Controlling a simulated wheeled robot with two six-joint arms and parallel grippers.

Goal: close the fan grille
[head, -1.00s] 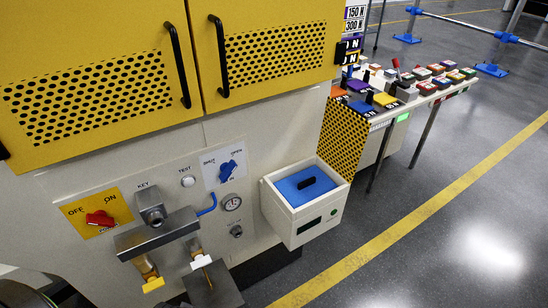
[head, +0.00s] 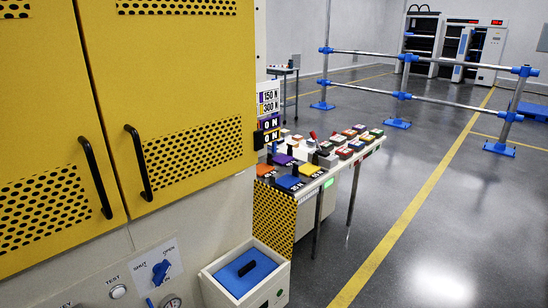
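A yellow panel with black round holes (head: 274,216) stands beside the right side of the tall cabinet, below the side table's near end. It is the closest thing to a separate grille in view, and I cannot tell whether it is the fan grille or whether it is open or shut. The cabinet's two yellow doors, the left door (head: 40,110) and right door (head: 160,90), have perforated patches and black handles, and look shut. No fan shows. Neither of my grippers is in view.
A white box with a blue top (head: 215,286) juts out low at the front. A white table with coloured blocks (head: 345,160) stands to the right. Blue-jointed rails (head: 425,100) stand behind. Grey floor with a yellow line (head: 400,225) is open at right.

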